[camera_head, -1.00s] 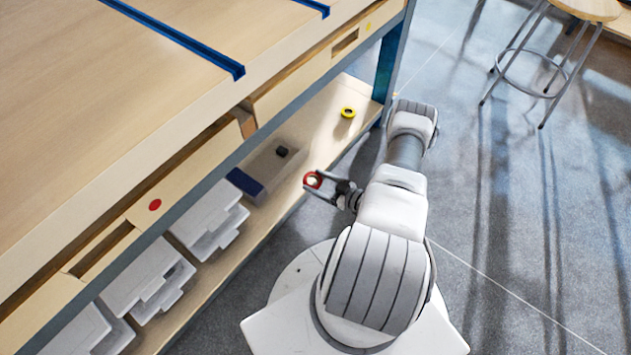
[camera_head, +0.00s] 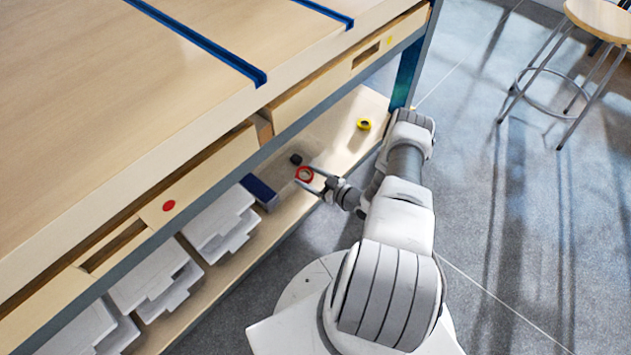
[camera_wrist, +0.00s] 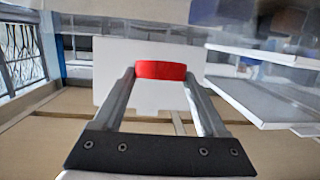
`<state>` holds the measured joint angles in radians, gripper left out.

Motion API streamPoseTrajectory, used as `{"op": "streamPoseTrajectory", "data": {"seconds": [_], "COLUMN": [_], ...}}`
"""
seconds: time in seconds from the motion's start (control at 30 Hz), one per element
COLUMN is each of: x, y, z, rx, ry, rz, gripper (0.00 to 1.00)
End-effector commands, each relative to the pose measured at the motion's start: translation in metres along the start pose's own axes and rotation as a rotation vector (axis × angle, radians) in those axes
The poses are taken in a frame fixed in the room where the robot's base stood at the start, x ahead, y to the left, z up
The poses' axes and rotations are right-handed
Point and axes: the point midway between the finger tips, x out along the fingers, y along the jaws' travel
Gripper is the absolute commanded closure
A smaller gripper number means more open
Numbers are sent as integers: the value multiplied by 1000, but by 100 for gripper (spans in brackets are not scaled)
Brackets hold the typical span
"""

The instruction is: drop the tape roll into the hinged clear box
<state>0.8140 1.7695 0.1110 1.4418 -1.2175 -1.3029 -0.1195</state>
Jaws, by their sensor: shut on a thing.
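A red tape roll (camera_head: 303,169) is held between the fingertips of my gripper (camera_head: 307,176), over the front part of the lower shelf. In the wrist view the red roll (camera_wrist: 161,70) spans the gap between both fingers, and my gripper (camera_wrist: 161,77) is shut on it. A see-through box shows at the right of the wrist view (camera_wrist: 258,98), with clear flat panels, to the right of the roll. In the head view it is faint, on the shelf behind the gripper. I cannot tell its hinge or how far its lid is open.
A yellow tape roll (camera_head: 364,124) lies further right on the lower shelf (camera_head: 345,150). A small black thing (camera_head: 296,159) and a blue block (camera_head: 259,192) are near the gripper. White bins (camera_head: 218,222) stand left. The workbench top (camera_head: 120,110) overhangs the shelf. A stool (camera_head: 600,18) stands far right.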

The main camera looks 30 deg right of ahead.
Motion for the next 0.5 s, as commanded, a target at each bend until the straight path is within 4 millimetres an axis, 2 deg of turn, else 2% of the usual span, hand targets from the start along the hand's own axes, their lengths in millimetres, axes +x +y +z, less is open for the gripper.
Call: {"op": "streamPoseTrajectory", "data": {"seconds": [0.5], "x": [52], "y": [2], "z": [-10], "rx": [-2], "ry": [2], "rz": [-2], "gripper": [78]}}
